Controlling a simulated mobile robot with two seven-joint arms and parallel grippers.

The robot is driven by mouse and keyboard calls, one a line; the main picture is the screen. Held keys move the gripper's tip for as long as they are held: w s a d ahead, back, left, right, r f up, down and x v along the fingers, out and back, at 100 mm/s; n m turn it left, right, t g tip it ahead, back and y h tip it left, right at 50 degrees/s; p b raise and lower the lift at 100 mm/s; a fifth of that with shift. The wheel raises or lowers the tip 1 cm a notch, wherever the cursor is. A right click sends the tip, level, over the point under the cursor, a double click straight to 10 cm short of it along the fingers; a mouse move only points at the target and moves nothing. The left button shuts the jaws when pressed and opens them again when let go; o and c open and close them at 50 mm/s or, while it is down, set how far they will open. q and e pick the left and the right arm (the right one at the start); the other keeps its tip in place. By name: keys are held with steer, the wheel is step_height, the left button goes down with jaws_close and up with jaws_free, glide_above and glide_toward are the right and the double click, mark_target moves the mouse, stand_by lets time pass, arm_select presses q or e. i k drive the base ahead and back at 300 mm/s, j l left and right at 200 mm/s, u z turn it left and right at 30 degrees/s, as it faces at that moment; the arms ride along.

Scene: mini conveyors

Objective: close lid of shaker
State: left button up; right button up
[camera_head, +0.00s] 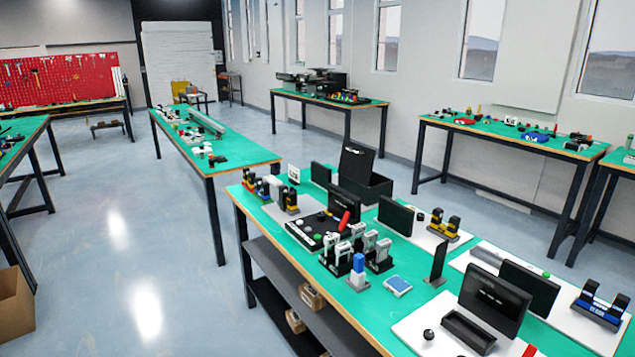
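A black box (378,188) with its lid (356,164) raised stands at the back of the nearest green table. It is the only thing in view with a clearly open lid, but I cannot tell for certain that it is the shaker. The lid stands nearly upright, tilted over the box's left side. Neither of my grippers is in view.
The nearest green table (300,262) also bears dark upright panels, a black board with a red handle (344,221), several grey-white devices and a blue-white pad (397,285). A shelf lies below it. Blue floor (120,250) is free to the left. A cardboard box (14,300) stands at far left.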

mark_target(356, 161)
steer(key=i+j+z, duration=0.6)
steer(key=z, duration=0.3)
steer(key=j+z, duration=0.25)
steer(key=z, duration=0.15)
steer(key=j+z, duration=0.35)
steer(key=j, duration=0.6)
steer(key=i, duration=0.05)
